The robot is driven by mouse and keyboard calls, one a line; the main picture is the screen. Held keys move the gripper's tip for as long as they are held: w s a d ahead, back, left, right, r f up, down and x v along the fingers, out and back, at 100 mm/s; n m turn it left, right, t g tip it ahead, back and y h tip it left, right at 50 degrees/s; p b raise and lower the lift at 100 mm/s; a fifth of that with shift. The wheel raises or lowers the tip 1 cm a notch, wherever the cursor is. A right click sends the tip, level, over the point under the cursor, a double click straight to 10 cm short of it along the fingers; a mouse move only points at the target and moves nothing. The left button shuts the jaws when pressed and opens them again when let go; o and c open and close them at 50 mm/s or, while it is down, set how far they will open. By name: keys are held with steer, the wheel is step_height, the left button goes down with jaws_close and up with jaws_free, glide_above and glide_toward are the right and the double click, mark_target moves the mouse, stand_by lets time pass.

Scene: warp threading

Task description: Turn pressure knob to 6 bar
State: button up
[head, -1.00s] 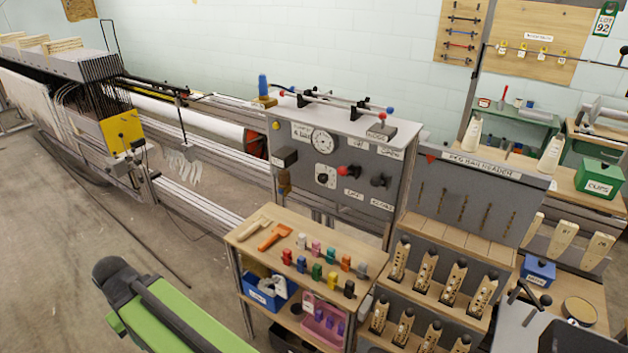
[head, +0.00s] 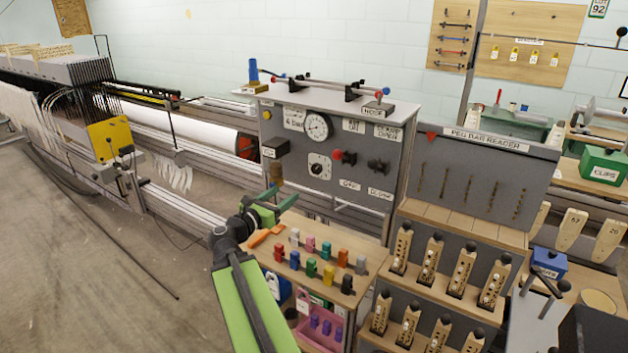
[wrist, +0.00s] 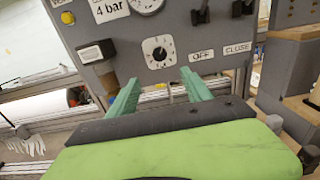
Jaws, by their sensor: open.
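The pressure knob (head: 317,169) is a black knob on a white dial plate, on the front of the grey control panel (head: 375,155). It also shows in the wrist view (wrist: 159,52), ahead of and between my gripper's fingers. The round pressure gauge (head: 317,127) is above it; its reading is too small to tell. A label in the wrist view reads "4 bar" (wrist: 108,8). My gripper (head: 282,207) is open, with green fingers, in front of and below the panel. In the wrist view my gripper (wrist: 163,95) holds nothing and is apart from the knob.
A red knob (head: 338,156) and a black knob (head: 378,166) sit right of the dial. A black box (head: 275,148) juts out at its left. Below, a wooden shelf (head: 325,277) carries several coloured pegs. The peg bar reader (head: 475,185) stands at the right.

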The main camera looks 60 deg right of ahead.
mark_target(316, 171)
steer(key=d, duration=1.7)
steer(key=shift+d, duration=0.2)
steer(key=shift+c, duration=0.2)
steer(key=c, duration=1.2)
steer(key=shift+d, duration=0.15)
jaws_close()
